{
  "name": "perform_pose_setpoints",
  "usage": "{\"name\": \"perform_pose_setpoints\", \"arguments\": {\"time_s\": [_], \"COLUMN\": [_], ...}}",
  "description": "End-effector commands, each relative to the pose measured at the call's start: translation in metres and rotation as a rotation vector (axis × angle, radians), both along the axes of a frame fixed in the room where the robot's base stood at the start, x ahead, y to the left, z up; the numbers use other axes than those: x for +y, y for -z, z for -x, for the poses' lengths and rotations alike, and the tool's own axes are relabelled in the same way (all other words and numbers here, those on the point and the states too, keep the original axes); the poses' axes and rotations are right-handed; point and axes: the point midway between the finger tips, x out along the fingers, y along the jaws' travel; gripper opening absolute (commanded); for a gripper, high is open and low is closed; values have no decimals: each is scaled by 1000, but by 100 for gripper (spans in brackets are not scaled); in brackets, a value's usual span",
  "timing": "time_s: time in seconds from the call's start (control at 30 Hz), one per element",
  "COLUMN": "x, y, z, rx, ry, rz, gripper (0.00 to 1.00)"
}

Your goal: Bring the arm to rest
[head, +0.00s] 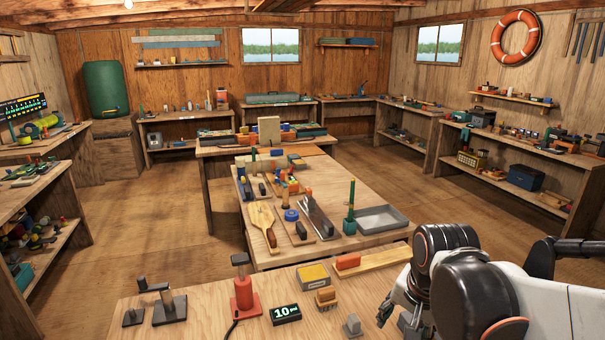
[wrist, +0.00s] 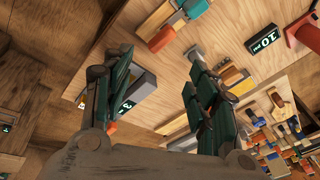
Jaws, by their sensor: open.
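My arm (head: 470,285) is folded at the lower right of the head view, over the right end of the front bench. In the wrist view my gripper (wrist: 155,88) has its two dark green fingers spread wide apart, with nothing held between them. A grey block with a dark label reading 3 (wrist: 146,90) shows beyond the left finger, partly hidden by it.
The front bench (head: 210,305) carries a red stand (head: 243,292), a display reading 10 (head: 285,313), a yellow box (head: 313,275) and a board with an orange block (head: 347,262). Behind it stands a cluttered middle table with a grey tray (head: 382,218). Floor (head: 420,200) is clear right of that table.

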Motion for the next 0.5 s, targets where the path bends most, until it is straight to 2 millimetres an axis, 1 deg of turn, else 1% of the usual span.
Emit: {"name": "perform_pose_setpoints", "arguments": {"time_s": [0.03,0.2,0.33,0.5], "x": [0,0,0,0], "y": [-7,-27,-38,-46], "z": [10,34,53,75], "rx": [-25,-116,-183,-263], "ry": [-47,-224,-355,-512], "rz": [14,77,136,221], "gripper": [53,53,53,53]}}
